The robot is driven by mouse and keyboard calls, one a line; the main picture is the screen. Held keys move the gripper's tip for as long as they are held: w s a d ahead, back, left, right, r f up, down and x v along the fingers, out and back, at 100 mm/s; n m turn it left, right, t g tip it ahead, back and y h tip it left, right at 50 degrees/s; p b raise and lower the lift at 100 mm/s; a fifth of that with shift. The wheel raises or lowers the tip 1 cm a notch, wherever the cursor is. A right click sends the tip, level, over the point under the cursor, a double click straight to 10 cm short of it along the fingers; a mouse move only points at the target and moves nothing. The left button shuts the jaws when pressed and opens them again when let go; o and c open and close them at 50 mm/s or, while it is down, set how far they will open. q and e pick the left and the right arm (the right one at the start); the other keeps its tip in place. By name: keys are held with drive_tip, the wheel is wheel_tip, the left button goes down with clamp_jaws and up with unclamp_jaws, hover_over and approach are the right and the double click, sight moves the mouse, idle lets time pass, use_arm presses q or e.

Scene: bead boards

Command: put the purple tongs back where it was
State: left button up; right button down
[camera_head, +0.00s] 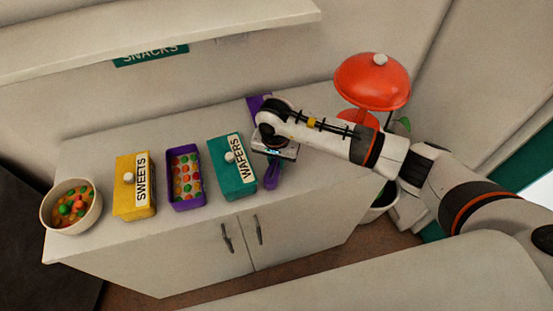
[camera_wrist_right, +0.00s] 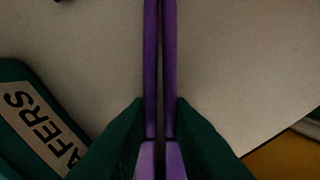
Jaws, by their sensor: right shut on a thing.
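The purple tongs (camera_head: 271,176) are at the right part of the white counter, just right of the teal WAFERS box. My right gripper (camera_wrist_right: 160,108) is shut on them; its dark green fingers press both purple arms of the tongs (camera_wrist_right: 151,60) from the sides. The arms run nearly parallel with a thin gap. In the head view my right wrist hides the middle of the tongs and the fingertips. Another purple part shows behind the wrist; I cannot tell if it belongs to the tongs. Whether the tongs touch the counter is unclear. My left gripper is not in view.
On the counter (camera_head: 315,185), from left, stand a bowl of sweets (camera_head: 46,212), a yellow SWEETS box (camera_head: 125,192), an open purple tray (camera_head: 174,204) of sweets and the WAFERS box (camera_head: 225,179). A red domed stand (camera_head: 372,82) is behind my right arm. The counter's front right is clear.

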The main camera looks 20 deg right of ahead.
drive_tip(key=shift+f+b, duration=0.3)
drive_tip(key=shift+f, duration=0.05)
drive_tip(key=c, duration=1.2)
unclamp_jaws()
drive_tip(key=shift+r, duration=0.1)
wheel_tip(320, 180, up, 12)
drive_tip(key=b, duration=0.2)
drive_tip(key=shift+s+a, duration=0.25)
drive_tip(key=shift+s, duration=0.2)
